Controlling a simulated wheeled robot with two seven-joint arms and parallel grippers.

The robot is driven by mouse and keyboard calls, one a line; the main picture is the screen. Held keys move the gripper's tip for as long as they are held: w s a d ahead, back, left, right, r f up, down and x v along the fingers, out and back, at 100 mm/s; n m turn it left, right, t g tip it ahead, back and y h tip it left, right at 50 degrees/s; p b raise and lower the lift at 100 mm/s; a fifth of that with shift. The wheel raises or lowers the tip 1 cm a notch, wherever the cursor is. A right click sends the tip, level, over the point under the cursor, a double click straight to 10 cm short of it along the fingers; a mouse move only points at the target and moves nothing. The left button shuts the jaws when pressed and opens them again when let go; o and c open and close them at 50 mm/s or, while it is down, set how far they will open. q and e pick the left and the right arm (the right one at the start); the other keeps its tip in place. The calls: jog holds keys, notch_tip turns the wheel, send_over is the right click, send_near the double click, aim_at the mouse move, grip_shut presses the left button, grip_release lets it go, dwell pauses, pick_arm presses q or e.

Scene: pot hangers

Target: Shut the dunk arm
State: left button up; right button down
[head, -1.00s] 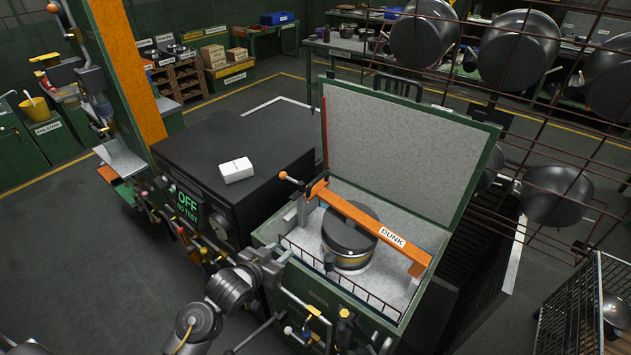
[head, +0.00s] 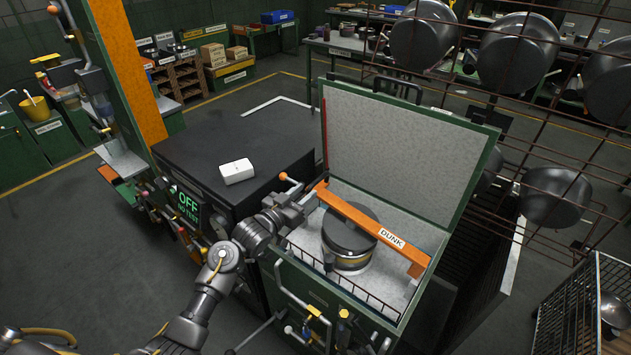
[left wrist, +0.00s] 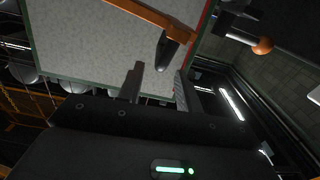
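The dunk arm (head: 365,221) is an orange bar marked DUNK, lying across the open tank (head: 375,310) over a dark round pot (head: 347,240). A lever with an orange ball (head: 284,177) stands near its left end. My left gripper (head: 298,203) is at the tank's left edge, close to that end and just below the lever. The left wrist view shows the fingers (left wrist: 157,85) apart with nothing between them. The orange bar (left wrist: 150,17) and the orange-ball lever (left wrist: 262,46) lie beyond them. Touching cannot be told. My right gripper is out of view.
The tank's lid (head: 400,145) stands open behind it. A black cabinet (head: 240,150) with a white box (head: 236,171) on top is to the left. A wire rack with hanging pans (head: 517,50) is at the right. A wire basket rim (head: 340,275) is in the tank.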

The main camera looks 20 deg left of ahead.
aim_at(309, 188)
pick_arm(q)
jog(key=p+x, duration=0.1)
jog(key=x, duration=0.5)
grip_shut()
